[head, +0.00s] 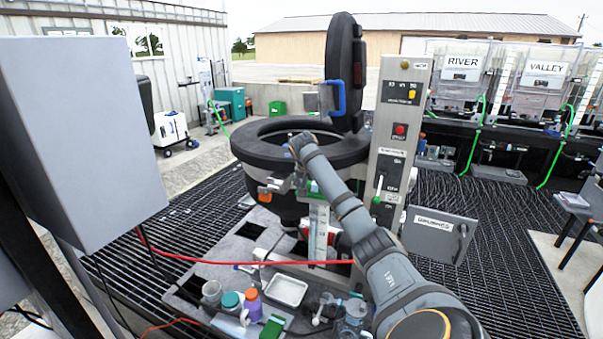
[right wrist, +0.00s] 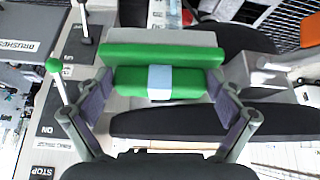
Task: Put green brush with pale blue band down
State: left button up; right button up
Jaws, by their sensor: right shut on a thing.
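The green brush with the pale blue band (right wrist: 135,82) is in the right wrist view, lying crosswise between the fingers of my right gripper (right wrist: 160,84). The pale blue band is at its middle. My right gripper is shut on it, one finger at each end. In the head view my right gripper (head: 303,178) points down at the front of the round black vessel (head: 248,146). A small green patch beside it is probably the brush, mostly hidden by my wrist. My left gripper is not in view.
A label reading BRUSHES (right wrist: 22,46) is at the left of the right wrist view. A control column (head: 394,150) stands right of the vessel. A low bench holds a white tray (head: 286,290), a purple bottle (head: 251,304) and jars. A red hose (head: 250,264) crosses in front.

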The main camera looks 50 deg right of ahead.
jog(key=w+a+f+n+t+y, duration=0.15)
jog(key=a+f+n+y, duration=0.25)
jog(key=a+f+n, duration=0.7)
jog(key=w+a+f+n+t+y, duration=0.1)
jog(key=a+f+n+t+y, duration=0.15)
jog(key=a+f+n, duration=0.75)
jog(key=s+a+m+y+b, duration=0.1)
jog(key=s+a, duration=0.3)
jog(key=a, duration=0.3)
jog(key=s+a+f+y+b, duration=0.1)
jog(key=s+a, duration=0.3)
jog(key=a, duration=0.3)
jog(key=s+a+m+b, duration=0.1)
jog(key=s+a, duration=0.4)
jog(key=a, duration=0.3)
pick_arm(q)
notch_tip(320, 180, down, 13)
jog(key=b, duration=1)
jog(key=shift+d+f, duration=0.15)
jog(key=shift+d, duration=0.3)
pick_arm(e)
jog(key=s+a+f, duration=0.3)
jog(key=s+f, duration=0.1)
jog(key=f, duration=0.3)
jog(key=shift+s+f+g, duration=0.3)
jog(key=shift+s+f, duration=0.1)
